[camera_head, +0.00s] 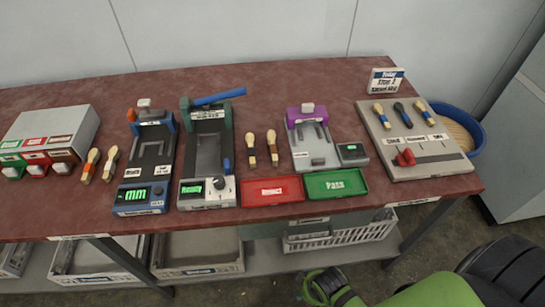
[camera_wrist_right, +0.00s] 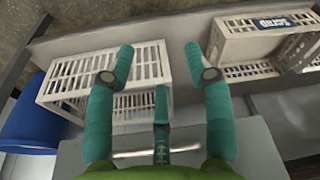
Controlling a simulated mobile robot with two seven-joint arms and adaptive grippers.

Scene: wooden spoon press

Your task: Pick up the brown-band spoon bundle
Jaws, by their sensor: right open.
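Small wooden spoon bundles lie on the dark red bench in the head view. One pair (camera_head: 109,166) is at the left beside the caliper device. Another pair, with a brown-looking bundle (camera_head: 272,148) on its right, lies between the green press and the purple-topped device. The bands are too small to tell surely which is brown. My right gripper (camera_wrist_right: 158,52) is open and empty, low in front of the bench; no spoon shows in its view. My left gripper is not in view.
A red Reject tray (camera_head: 272,191) and green Pass tray (camera_head: 336,184) sit at the bench's front edge. The green press (camera_head: 207,145) has a blue lever. A blue tub (camera_head: 474,136) stands at the right. White crates (camera_wrist_right: 90,78) sit on the lower shelf.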

